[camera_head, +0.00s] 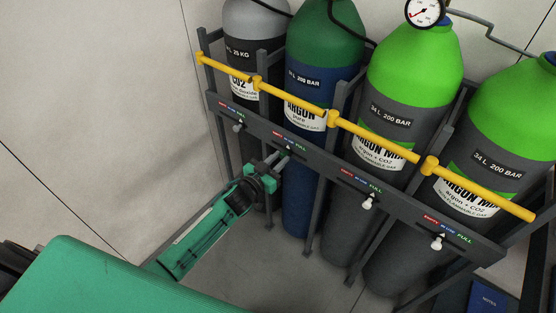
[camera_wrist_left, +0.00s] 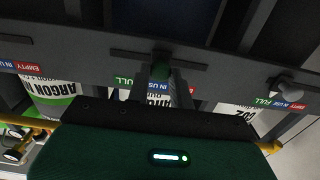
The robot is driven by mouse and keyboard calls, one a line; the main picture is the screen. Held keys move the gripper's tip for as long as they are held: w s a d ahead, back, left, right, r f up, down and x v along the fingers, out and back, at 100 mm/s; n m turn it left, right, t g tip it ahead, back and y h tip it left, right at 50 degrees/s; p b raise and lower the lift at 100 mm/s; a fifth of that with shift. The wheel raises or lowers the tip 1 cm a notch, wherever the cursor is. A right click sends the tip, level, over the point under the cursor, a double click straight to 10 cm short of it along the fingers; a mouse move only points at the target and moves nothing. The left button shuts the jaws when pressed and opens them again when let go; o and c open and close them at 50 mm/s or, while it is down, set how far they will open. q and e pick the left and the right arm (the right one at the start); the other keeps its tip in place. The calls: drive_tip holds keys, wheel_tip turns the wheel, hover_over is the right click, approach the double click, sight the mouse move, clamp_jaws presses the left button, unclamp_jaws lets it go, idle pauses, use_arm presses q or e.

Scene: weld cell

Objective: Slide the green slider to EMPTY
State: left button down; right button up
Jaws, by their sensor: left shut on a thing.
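The green slider (camera_head: 288,151) sits on the grey rail in front of the dark green argon cylinder, partly hidden by my fingers. My left gripper (camera_head: 277,159) reaches it from the lower left and is shut on it. In the left wrist view the green slider (camera_wrist_left: 160,71) stands between my fingers, near the middle of its dark slot (camera_wrist_left: 125,53), about level with the blue IN USE label (camera_wrist_left: 157,86). The green FULL label (camera_wrist_left: 123,80) is to its left there; the red EMPTY label is mostly hidden by my finger. My right gripper is not in view.
A grey slider (camera_head: 238,127) is to the left on the same rail (camera_head: 330,165); white sliders (camera_head: 367,203) (camera_head: 437,243) are to the right. A yellow bar (camera_head: 380,142) runs above the rail, before several gas cylinders. The floor (camera_head: 260,265) below is clear.

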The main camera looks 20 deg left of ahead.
sight(276, 143)
use_arm(q)
drive_tip(key=a, duration=0.1)
drive_tip(key=w+a, duration=0.1)
drive_tip(key=a, duration=0.2)
drive_tip(key=shift+w+a, duration=0.25)
drive_tip(key=shift+w, duration=0.1)
drive_tip(key=shift+a+r, duration=0.1)
drive_tip(key=shift+a, duration=0.05)
drive_tip(key=c, duration=1.2)
unclamp_jaws()
drive_tip(key=shift+a, duration=0.1)
drive_tip(key=shift+c, duration=0.2)
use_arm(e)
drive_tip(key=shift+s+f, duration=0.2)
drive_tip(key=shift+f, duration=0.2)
use_arm(q)
drive_tip(key=shift+s, duration=0.1)
drive_tip(key=v, duration=1.3)
drive_tip(key=shift+s, duration=0.3)
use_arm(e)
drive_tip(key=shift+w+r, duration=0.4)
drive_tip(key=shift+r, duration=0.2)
